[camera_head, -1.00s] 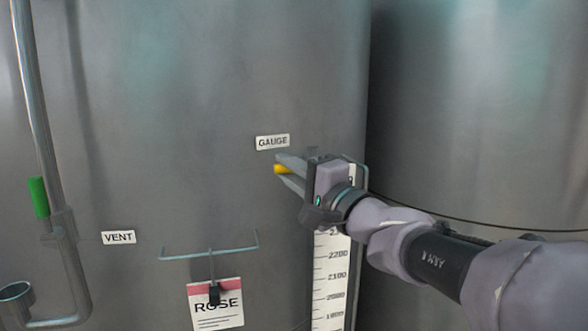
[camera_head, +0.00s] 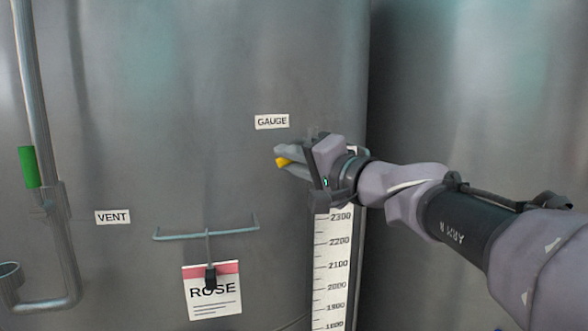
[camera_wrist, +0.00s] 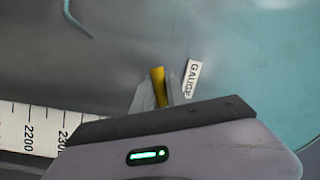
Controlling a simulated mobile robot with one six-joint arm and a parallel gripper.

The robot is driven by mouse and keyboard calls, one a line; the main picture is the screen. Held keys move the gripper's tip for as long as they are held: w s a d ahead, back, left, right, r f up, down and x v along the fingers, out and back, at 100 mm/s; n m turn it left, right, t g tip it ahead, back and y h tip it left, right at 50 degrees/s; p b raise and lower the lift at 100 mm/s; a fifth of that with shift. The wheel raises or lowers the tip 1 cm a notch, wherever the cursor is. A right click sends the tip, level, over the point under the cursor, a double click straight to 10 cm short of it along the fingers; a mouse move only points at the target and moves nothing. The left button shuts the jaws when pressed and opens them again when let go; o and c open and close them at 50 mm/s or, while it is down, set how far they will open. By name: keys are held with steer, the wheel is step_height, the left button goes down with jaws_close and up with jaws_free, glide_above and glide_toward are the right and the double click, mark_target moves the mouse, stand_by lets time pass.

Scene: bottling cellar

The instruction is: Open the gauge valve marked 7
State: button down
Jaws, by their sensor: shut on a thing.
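The gauge valve shows as a yellow handle (camera_head: 283,162) on the steel tank, below and slightly right of the GAUGE label (camera_head: 272,122). My gripper (camera_head: 287,160) is shut on this handle, with its grey fingers on both sides. In the wrist view, the yellow handle (camera_wrist: 158,84) stands between the two fingertips (camera_wrist: 157,93), beside the GAUGE label (camera_wrist: 193,79). The valve body and pipe are hidden by my gripper. No number 7 can be read in either view.
A level scale (camera_head: 332,265) runs down the tank below my gripper. A bracket (camera_head: 207,234) holds a ROSE card (camera_head: 212,296) at lower left. A pipe (camera_head: 42,110) with a green handle (camera_head: 28,167) stands far left. Another tank (camera_head: 480,90) is at right.

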steer(key=shift+w+d+f+n+g+h+b, duration=0.1)
steer(key=shift+d+f+n+g+h+b, duration=0.25)
steer(key=shift+n+b, duration=0.55)
steer(key=shift+w+d+f+n+g+h+b, duration=0.2)
steer(key=shift+d+f+n+h+b, duration=0.4)
steer(key=shift+n, duration=0.55)
steer(key=shift+w+d+f+n+g+h+b, duration=0.1)
steer(key=shift+d+f+n+g+h+b, duration=0.35)
steer(key=shift+n, duration=0.6)
steer(key=shift+a+f, duration=0.1)
steer(key=c, duration=1.3)
jaws_free()
steer(key=shift+c, duration=0.2)
